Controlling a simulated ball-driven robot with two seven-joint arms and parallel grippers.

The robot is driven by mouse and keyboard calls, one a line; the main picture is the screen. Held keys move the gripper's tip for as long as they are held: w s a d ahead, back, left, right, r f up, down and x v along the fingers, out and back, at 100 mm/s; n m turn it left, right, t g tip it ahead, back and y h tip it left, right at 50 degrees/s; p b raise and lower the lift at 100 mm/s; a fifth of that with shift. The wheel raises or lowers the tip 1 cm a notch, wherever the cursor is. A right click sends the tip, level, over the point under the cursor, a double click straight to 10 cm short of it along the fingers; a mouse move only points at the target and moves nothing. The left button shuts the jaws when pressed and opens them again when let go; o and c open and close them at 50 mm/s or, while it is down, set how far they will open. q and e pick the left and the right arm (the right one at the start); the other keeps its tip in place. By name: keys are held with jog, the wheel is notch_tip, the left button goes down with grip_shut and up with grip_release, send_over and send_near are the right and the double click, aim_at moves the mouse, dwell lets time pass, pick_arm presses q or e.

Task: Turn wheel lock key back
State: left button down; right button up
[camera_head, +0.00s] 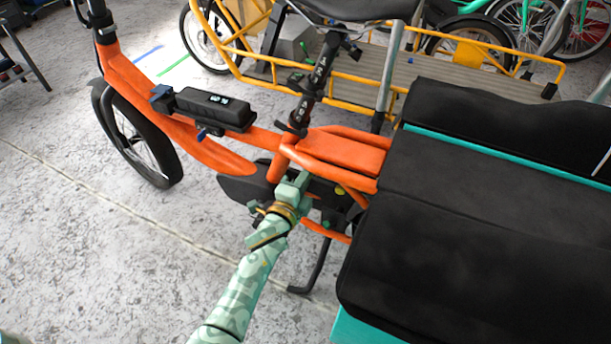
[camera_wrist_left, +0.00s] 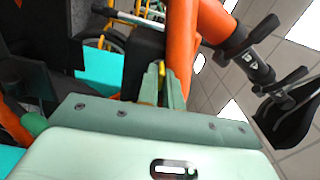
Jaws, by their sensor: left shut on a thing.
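The orange cargo bike (camera_head: 225,155) stands at the middle, its frame running from upper left to centre. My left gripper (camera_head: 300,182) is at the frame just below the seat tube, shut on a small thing. In the left wrist view the fingers of my left gripper (camera_wrist_left: 172,82) close around a slim yellow piece, the wheel lock key (camera_wrist_left: 161,70), beside the orange tube. In the head view the gripper hides the key and most of the lock, so its turn angle cannot be told. My right gripper is not in view.
A black padded cargo cover (camera_head: 460,195) with teal edges fills the right side. A black battery (camera_head: 215,108) sits on the frame, and a kickstand (camera_head: 318,268) reaches the floor. A yellow cargo bike (camera_head: 350,78) stands behind. Grey floor (camera_head: 80,240) is clear at left.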

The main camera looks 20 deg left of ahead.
pick_arm(q)
jog(key=shift+s+f+n+p, duration=0.1)
jog(key=shift+n+p, duration=1.1)
jog(key=shift+n, duration=3.15)
jog(key=shift+f+n+p, duration=0.1)
jog(key=shift+n+p, duration=1.1)
jog(key=shift+n, duration=3.15)
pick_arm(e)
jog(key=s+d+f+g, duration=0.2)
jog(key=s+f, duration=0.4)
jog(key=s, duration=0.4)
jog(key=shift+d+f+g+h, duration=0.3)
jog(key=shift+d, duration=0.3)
pick_arm(q)
jog(key=c, duration=1.6)
grip_release()
jog(key=shift+o, duration=0.2)
jog(key=shift+r, duration=0.1)
